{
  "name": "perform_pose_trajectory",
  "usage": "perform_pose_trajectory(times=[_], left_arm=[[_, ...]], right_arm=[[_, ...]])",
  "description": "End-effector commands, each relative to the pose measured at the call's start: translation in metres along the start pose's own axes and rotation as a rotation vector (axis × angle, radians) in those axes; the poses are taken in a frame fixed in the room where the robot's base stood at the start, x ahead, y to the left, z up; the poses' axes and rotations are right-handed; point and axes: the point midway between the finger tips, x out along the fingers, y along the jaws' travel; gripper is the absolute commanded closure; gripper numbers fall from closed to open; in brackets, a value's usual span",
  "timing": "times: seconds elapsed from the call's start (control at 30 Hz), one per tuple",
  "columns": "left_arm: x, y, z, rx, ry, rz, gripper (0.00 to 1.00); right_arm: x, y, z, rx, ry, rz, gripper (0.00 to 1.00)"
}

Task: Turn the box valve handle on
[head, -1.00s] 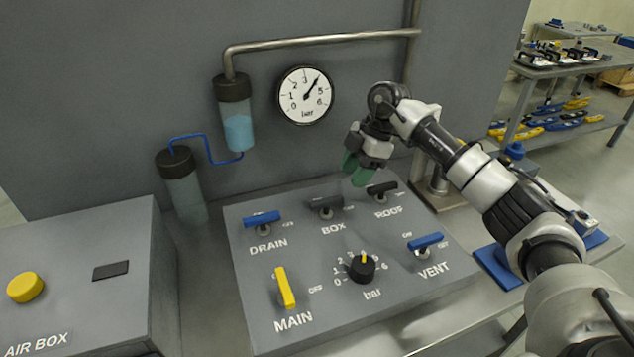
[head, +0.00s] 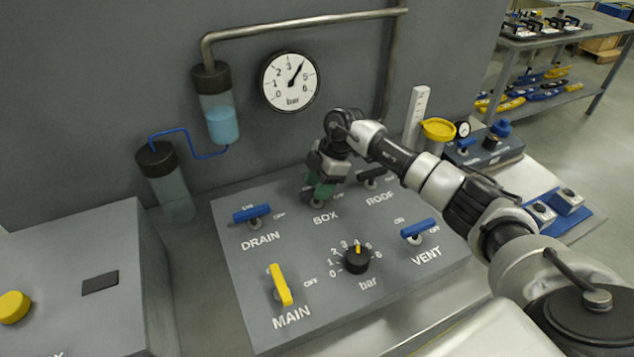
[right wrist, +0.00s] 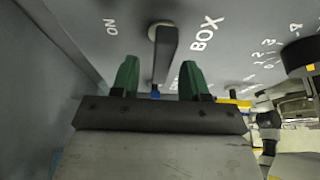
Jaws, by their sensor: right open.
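The box valve handle (right wrist: 166,52) is a dark lever on a round pivot, beside the BOX label (right wrist: 206,34). In the right wrist view it runs between the two green fingers of my right gripper (right wrist: 158,78). The fingers are open, one on each side, with gaps to the lever. The ON mark (right wrist: 110,27) shows to the left of the pivot. In the head view my right gripper (head: 319,192) is low over the panel at the BOX valve and hides most of the handle. My left gripper is not in view.
The grey panel (head: 335,297) also bears the blue DRAIN (head: 252,214) and VENT (head: 418,230) handles, the yellow MAIN handle (head: 281,285), the dark ROOF handle (head: 372,176) close to my gripper, and a black bar knob (head: 356,260). The gauge (head: 291,81) hangs behind.

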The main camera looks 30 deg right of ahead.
Motion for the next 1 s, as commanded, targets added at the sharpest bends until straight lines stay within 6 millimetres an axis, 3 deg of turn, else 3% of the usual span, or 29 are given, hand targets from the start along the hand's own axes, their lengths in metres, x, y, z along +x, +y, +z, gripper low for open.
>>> perform_pose_trajectory(times=[0.1,0.37,0.67,1.0], left_arm=[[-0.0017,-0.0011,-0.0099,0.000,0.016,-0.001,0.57],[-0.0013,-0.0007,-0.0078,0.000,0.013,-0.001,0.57],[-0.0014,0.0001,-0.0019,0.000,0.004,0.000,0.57],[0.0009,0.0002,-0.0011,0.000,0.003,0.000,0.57]], right_arm=[[0.0061,-0.0003,-0.0005,0.000,0.001,0.000,0.55],[0.0071,-0.0002,-0.0001,0.000,0.000,0.000,0.55],[0.0065,-0.0001,-0.0001,0.000,0.000,0.000,1.00],[0.0061,0.0007,0.0002,-0.038,-0.001,-0.014,1.00]])
